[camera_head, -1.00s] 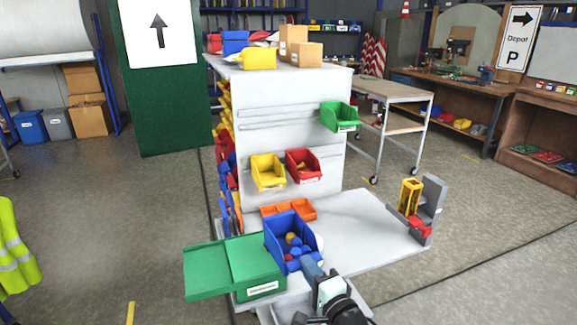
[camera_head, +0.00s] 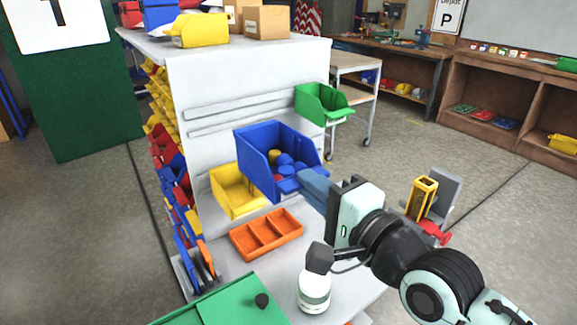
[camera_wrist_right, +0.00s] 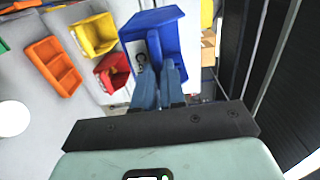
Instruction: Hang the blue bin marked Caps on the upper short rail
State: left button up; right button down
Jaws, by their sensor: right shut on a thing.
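My right gripper (camera_head: 308,182) is shut on the blue bin (camera_head: 249,155) by its front edge. The bin is in the air before the white panel, tilted a little, with blue caps and a yellow one inside. It also shows in the wrist view (camera_wrist_right: 176,32) beyond the blue fingers. My left gripper is not in view.
A yellow bin (camera_head: 236,192) hangs lower on the panel; a red bin (camera_wrist_right: 113,72) beside it is hidden in the head view. An orange tray (camera_head: 266,234), a white bottle (camera_head: 314,292) and a green box (camera_head: 238,304) are below. The upper rail left of the green bin is free.

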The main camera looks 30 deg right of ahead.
jog(key=shift+w+r+p, duration=0.35)
jog(key=shift+w, duration=0.35)
jog(key=p, duration=0.3)
send_near(261, 141)
jog(key=shift+w+a+f, duration=0.1)
jog(key=shift+w+a, duration=0.1)
jog(key=shift+w, duration=0.75)
jog(key=shift+w+a+p, duration=0.1)
jog(key=shift+w+p, duration=0.55)
jog(key=shift+w, duration=0.8)
jog(key=w+p, duration=0.3)
jog(key=w, duration=0.1)
jog(key=shift+w+a, duration=0.15)
jog(key=shift+w, duration=0.15)
jog(key=w+p, duration=0.2)
jog(key=p, duration=0.1)
jog(key=shift+w+a, duration=0.15)
jog(key=shift+w, duration=0.25)
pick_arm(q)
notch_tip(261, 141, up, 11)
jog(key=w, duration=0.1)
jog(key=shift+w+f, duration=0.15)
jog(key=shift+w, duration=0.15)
pick_arm(e)
jog(key=shift+w+a+f, duration=0.1)
jog(key=shift+w, duration=1.5)
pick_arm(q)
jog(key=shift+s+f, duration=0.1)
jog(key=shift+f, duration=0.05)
